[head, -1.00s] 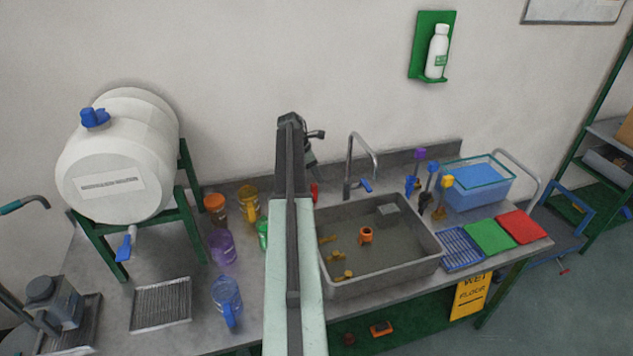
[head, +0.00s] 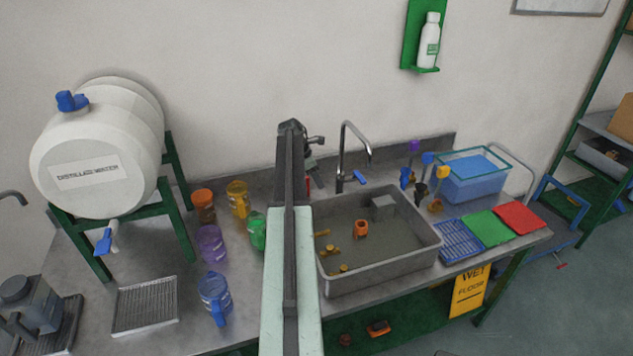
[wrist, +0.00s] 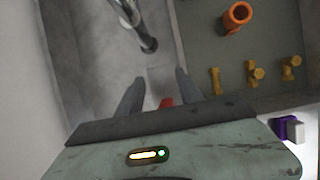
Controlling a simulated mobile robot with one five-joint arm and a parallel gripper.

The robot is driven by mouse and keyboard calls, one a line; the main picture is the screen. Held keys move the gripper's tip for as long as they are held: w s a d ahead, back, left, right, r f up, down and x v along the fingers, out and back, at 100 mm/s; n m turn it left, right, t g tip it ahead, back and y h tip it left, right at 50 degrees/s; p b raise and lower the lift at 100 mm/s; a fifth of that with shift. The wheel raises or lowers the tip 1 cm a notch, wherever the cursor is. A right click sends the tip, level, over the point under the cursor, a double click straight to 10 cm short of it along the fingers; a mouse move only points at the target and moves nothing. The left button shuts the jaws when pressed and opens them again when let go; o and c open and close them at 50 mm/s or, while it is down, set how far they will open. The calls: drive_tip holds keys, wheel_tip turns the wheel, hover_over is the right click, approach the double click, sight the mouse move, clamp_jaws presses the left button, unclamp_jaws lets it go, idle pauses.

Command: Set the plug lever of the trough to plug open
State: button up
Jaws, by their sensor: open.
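The trough (head: 432,262) is a grey basin set in the bench, holding murky liquid. A small red lever (head: 308,183) shows at its back left corner, partly hidden by my arm; I take it for the plug lever. In the wrist view the red lever tip (wrist: 166,103) shows low between the fingers of my gripper (wrist: 155,88). The fingers are apart, one on each side of it; contact cannot be told. In the head view my gripper (head: 313,164) is small and partly hidden behind my arm, close above the lever.
A tap (head: 341,160) with a blue handle stands just right of my gripper. An orange cup (head: 361,229) and brass fittings (head: 332,250) lie in the trough. Coloured mugs (head: 211,244) stand left. A blue tub (head: 470,180) stands right. The wall (head: 220,80) rises close behind.

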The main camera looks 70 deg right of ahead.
clamp_jaws()
idle(1.2)
drive_tip(key=shift+o, duration=0.3)
unclamp_jaws()
drive_tip(key=p+v, duration=0.7)
drive_tip(key=v, duration=0.1)
drive_tip(key=shift+f, duration=0.1)
